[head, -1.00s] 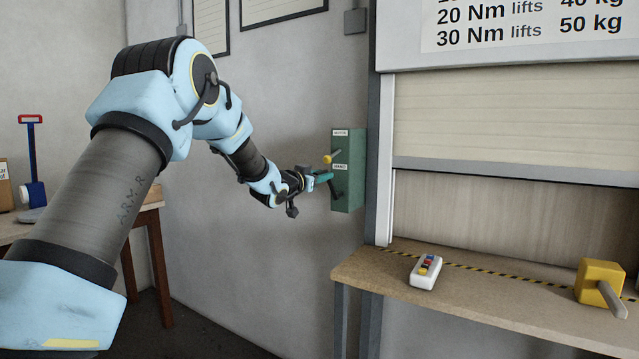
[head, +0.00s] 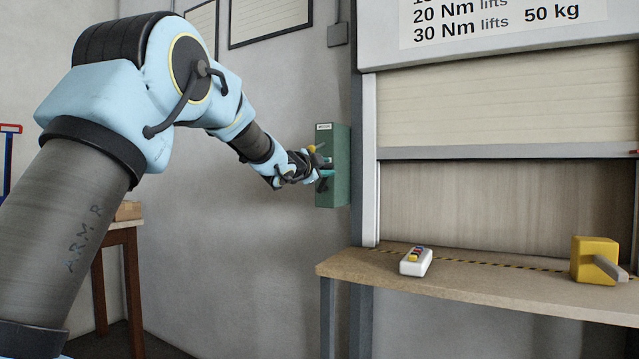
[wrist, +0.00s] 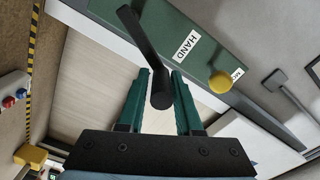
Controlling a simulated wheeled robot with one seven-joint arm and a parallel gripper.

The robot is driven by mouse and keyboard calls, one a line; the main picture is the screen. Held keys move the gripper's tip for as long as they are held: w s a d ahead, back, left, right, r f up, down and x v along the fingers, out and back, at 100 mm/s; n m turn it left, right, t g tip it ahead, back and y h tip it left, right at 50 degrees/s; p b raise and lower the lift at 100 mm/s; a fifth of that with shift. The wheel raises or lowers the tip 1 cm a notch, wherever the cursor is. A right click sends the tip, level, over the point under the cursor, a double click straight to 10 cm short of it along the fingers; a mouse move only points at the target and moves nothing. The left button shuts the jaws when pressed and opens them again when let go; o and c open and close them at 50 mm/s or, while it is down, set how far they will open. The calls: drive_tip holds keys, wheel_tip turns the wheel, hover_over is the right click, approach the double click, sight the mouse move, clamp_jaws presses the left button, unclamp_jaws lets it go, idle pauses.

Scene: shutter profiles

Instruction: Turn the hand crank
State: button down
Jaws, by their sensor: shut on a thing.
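The hand crank (wrist: 136,35) is a black arm with a rounded black handle on a green wall box (head: 334,165), beside a HAND label (wrist: 186,45). My gripper (wrist: 159,78) has two green fingers, one on each side of the crank's handle, and is shut on it. In the head view my gripper (head: 325,174) is at the box's lower front and hides most of the crank. A yellow knob (wrist: 220,82) sticks out of the box near a second label, and it also shows in the head view (head: 313,148), just above my gripper.
A shutter (head: 480,108) hangs partly down at the right, its bottom bar above a wooden bench (head: 480,292). On the bench are a white button box (head: 416,262) and a yellow block with a grey lever (head: 593,260). A brown table stands at left. Free wall lies below the green box.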

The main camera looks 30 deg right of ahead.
drive_tip(key=shift+s+d+f+m+b, duration=0.25)
drive_tip(key=shift+s+f+m+b, duration=0.4)
drive_tip(key=shift+m+b, duration=1.1)
drive_tip(key=shift+s+d+f+m+b, duration=0.3)
drive_tip(key=shift+f+m+b, duration=0.65)
drive_tip(key=shift+m+b, duration=0.85)
drive_tip(key=shift+s+d+f+m+b, duration=0.2)
drive_tip(key=shift+s+f+m+b, duration=0.5)
drive_tip(key=shift+m+b, duration=1.05)
drive_tip(key=shift+w+f+n+b, duration=0.1)
drive_tip(key=shift+w+n+b, duration=0.05)
drive_tip(key=shift+n+b, duration=0.3)
drive_tip(key=c, duration=0.8)
unclamp_jaws()
drive_tip(key=shift+o, duration=0.6)
drive_tip(key=shift+d, duration=0.1)
drive_tip(key=b+v, duration=0.2)
drive_tip(key=v, duration=0.9)
